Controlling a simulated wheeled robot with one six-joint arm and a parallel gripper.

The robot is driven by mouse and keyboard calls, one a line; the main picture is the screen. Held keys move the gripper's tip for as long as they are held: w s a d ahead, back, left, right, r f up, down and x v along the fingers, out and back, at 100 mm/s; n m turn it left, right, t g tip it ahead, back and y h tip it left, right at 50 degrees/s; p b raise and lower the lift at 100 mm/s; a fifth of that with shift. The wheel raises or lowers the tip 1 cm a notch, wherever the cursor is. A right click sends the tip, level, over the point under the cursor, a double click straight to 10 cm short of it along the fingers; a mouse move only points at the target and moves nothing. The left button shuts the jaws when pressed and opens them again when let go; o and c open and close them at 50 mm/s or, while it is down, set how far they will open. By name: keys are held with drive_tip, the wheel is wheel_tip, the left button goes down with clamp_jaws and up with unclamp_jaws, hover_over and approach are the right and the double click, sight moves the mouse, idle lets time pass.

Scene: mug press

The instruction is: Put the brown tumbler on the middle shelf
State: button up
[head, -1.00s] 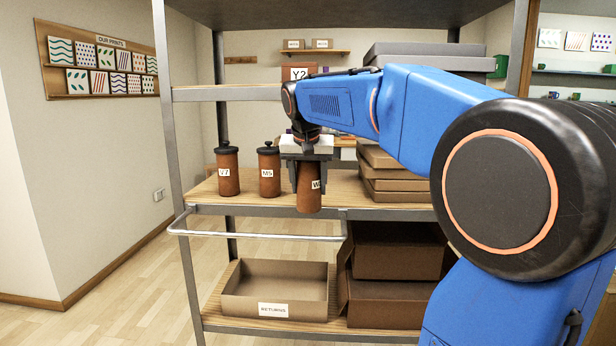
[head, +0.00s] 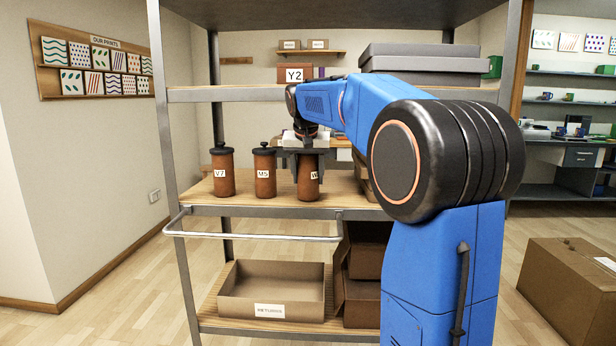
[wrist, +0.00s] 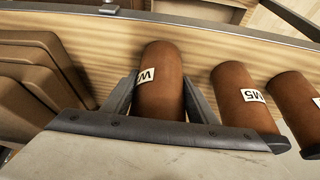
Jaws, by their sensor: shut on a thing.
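A brown tumbler (head: 308,180) with a white label starting with W is held upright between the fingers of my gripper (head: 306,160). In the wrist view the tumbler (wrist: 160,85) sits between both fingers of the gripper (wrist: 158,100). Its base is over the middle shelf (head: 285,204), close to the front edge. I cannot tell whether it touches the board. Two similar brown, dark-lidded containers stand to its left on this shelf, labelled V7 (head: 223,172) and M5 (head: 265,175). The held tumbler's top is hidden by my gripper.
Brown boxes (wrist: 40,70) are stacked beside the tumbler, partly hidden by my arm in the head view. A metal rail (head: 260,236) runs in front of the shelf. A returns tray (head: 270,292) lies below.

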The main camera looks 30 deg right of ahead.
sight(307, 156)
drive_tip(key=shift+f, duration=0.2)
drive_tip(key=o, duration=1.5)
drive_tip(key=shift+c, duration=0.2)
drive_tip(key=shift+r, duration=0.15)
drive_tip(key=v, duration=0.7)
drive_tip(key=shift+r, duration=0.2)
drive_tip(key=shift+s, duration=0.1)
